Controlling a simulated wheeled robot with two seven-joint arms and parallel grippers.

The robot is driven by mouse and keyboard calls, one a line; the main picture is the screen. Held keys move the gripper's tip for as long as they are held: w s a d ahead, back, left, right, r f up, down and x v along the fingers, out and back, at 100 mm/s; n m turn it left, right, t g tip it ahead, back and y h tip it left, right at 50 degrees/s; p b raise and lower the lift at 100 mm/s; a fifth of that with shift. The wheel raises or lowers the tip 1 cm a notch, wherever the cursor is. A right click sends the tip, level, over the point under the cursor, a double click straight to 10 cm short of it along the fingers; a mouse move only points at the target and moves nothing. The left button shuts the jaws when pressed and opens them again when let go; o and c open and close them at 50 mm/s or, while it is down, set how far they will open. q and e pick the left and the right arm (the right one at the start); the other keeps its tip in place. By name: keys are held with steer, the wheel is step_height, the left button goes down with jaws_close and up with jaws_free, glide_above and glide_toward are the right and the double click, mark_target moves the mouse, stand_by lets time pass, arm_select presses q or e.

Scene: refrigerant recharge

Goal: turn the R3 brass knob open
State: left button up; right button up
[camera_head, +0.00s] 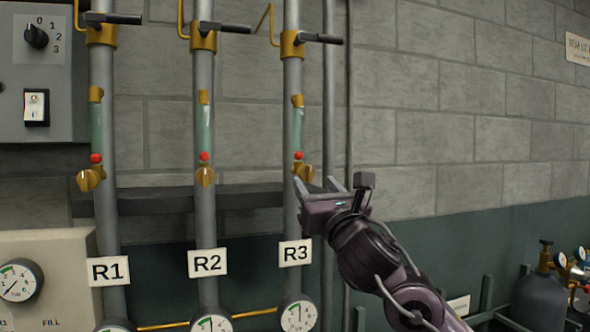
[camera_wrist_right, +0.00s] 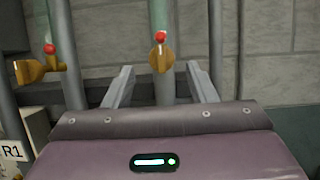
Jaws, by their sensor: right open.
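The R3 brass knob (camera_head: 303,172) sits on the third pipe, below a red ball and above the R3 label (camera_head: 295,253). In the right wrist view the brass knob (camera_wrist_right: 161,61) lies ahead, between the lines of the two fingers. My right gripper (camera_head: 314,182) is open and empty, just in front of and slightly below the R3 knob. Its fingers (camera_wrist_right: 164,78) are spread on either side of the pipe and appear apart from the knob. My left gripper is not in view.
The R2 knob (camera_head: 205,176) and R1 knob (camera_head: 91,179) are on the pipes to the left. A thin pipe (camera_head: 330,90) runs right of R3. Gauges (camera_head: 298,316) stand below the labels. A grey gas cylinder (camera_head: 540,298) is at lower right.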

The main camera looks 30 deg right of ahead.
mark_target(310, 177)
steer(key=shift+w+d+r+p, duration=0.25)
steer(key=shift+w+r+p, duration=0.2)
steer(key=shift+w, duration=0.05)
steer(key=shift+w+d+r+p, duration=0.25)
steer(key=shift+w+r+p, duration=0.15)
steer(key=shift+w+r, duration=0.1)
steer(key=w, duration=0.1)
steer(key=w+p, duration=0.1)
steer(key=w, duration=0.1)
steer(key=shift+w+d+r+p, duration=0.15)
steer(key=shift+w+r+p, duration=0.1)
steer(key=shift+r+p, duration=0.05)
steer(key=shift+w, duration=0.2)
steer(key=shift+s+d, duration=0.1)
steer(key=shift+d, duration=0.05)
steer(key=c, duration=0.9)
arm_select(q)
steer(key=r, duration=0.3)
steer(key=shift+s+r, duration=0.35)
